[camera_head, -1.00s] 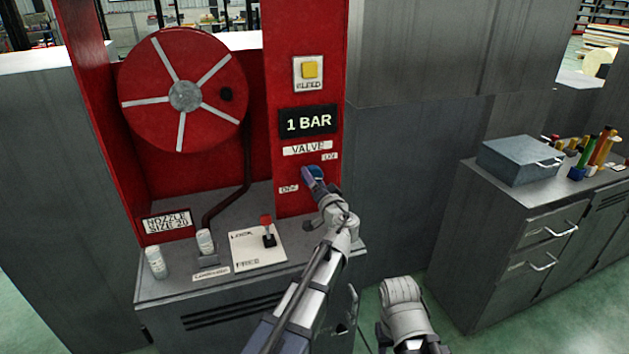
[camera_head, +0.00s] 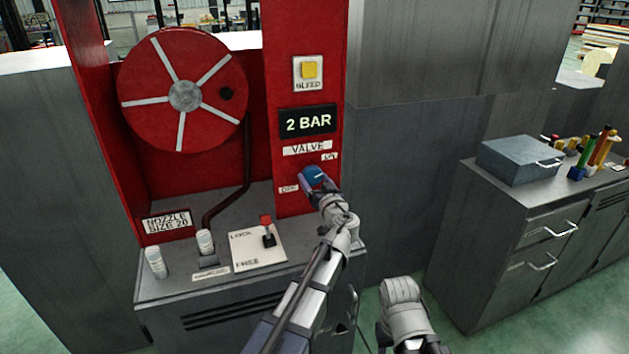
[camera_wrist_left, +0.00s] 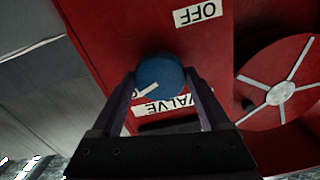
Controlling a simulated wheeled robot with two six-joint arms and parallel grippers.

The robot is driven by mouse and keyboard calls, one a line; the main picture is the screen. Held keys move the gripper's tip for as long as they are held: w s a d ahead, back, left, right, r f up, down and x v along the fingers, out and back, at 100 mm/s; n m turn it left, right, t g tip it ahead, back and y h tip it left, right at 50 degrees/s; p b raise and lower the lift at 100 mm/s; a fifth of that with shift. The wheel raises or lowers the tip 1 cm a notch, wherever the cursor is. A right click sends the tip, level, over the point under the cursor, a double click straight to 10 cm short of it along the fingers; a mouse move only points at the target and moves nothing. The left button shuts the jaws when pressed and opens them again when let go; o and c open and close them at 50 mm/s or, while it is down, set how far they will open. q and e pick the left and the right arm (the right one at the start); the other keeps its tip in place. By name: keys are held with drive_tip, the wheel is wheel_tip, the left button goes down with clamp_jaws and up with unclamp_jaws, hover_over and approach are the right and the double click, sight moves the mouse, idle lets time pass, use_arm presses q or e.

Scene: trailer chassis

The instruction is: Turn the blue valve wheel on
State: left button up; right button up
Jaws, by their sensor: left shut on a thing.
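The blue valve wheel (camera_head: 313,174) sits on the red panel below the VALVE label (camera_head: 307,148). It also shows in the left wrist view (camera_wrist_left: 160,72) between the two fingers. My left gripper (camera_head: 318,184) is shut on the wheel, one finger on each side of it in the wrist view (camera_wrist_left: 160,84). A white strip shows at the wheel's lower edge in the wrist view; whether it is a mark or a label is unclear. The black display (camera_head: 308,122) reads 2 BAR.
An OFF label (camera_wrist_left: 198,13) is near the wheel. A yellow BLEED button (camera_head: 309,70) is above the display. The red hose reel (camera_head: 215,75) is at left. A red-topped lever (camera_head: 267,230) stands on the LOCK/FREE plate, left of my left arm.

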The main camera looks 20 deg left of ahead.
use_arm(q)
drive_tip(key=shift+s, duration=0.1)
idle(0.4)
drive_tip(key=o, duration=1.2)
drive_tip(key=shift+o, duration=0.2)
drive_tip(key=v, duration=0.7)
drive_tip(key=shift+s+d, duration=0.25)
drive_tip(key=shift+s, duration=0.05)
drive_tip(key=shift+f, duration=0.1)
